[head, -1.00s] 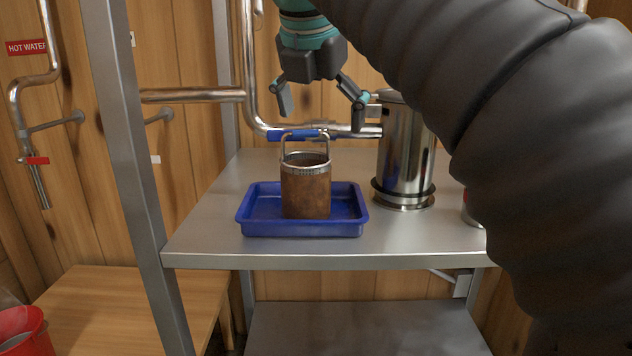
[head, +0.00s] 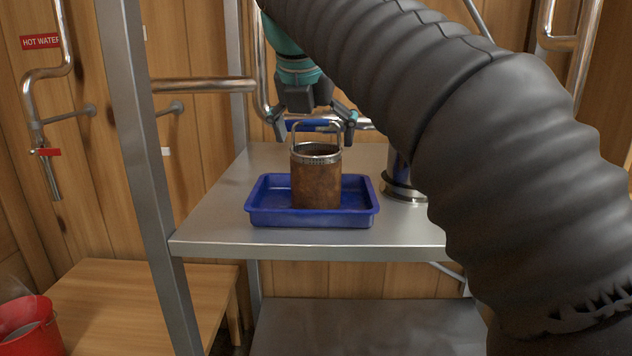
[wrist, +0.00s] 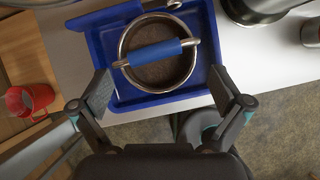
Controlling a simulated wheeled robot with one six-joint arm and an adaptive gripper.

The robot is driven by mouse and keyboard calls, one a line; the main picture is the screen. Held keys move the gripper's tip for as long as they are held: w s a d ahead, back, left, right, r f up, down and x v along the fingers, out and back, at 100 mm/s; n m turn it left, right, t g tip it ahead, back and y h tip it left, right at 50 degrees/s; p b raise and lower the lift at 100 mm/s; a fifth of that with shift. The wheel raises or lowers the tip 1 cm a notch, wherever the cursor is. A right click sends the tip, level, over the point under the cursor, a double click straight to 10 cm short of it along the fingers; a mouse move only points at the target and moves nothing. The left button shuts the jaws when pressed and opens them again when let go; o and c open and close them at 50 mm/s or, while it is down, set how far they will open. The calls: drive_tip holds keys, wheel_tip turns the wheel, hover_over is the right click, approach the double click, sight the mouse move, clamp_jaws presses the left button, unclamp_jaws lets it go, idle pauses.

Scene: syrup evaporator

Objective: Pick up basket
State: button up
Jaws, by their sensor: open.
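The basket (head: 316,183) is a brown cylinder with a metal rim and an upright handle with a blue grip (head: 313,125). It stands upright in a blue tray (head: 270,216) on the metal shelf. My gripper (head: 311,132) is open, its fingers to the left and right of the handle in the head view. In the wrist view the basket (wrist: 183,73) lies beyond the fingertips of my gripper (wrist: 168,85), and its blue grip (wrist: 155,53) crosses the opening. The fingers do not appear to touch the handle.
A shiny metal canister (head: 401,178) stands right of the tray, partly hidden by my arm. A metal post (head: 140,160) rises at the shelf's left. A wooden bench (head: 140,300) and a red bucket (head: 28,328) are at lower left. The shelf's front left is clear.

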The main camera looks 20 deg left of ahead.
sight(315, 150)
drive_tip(key=b+x, duration=0.1)
drive_tip(key=x, duration=0.4)
drive_tip(key=shift+w+a+b, duration=0.1)
drive_tip(key=shift+a+b, duration=0.05)
drive_tip(key=shift+b, duration=0.15)
drive_tip(key=c, duration=1)
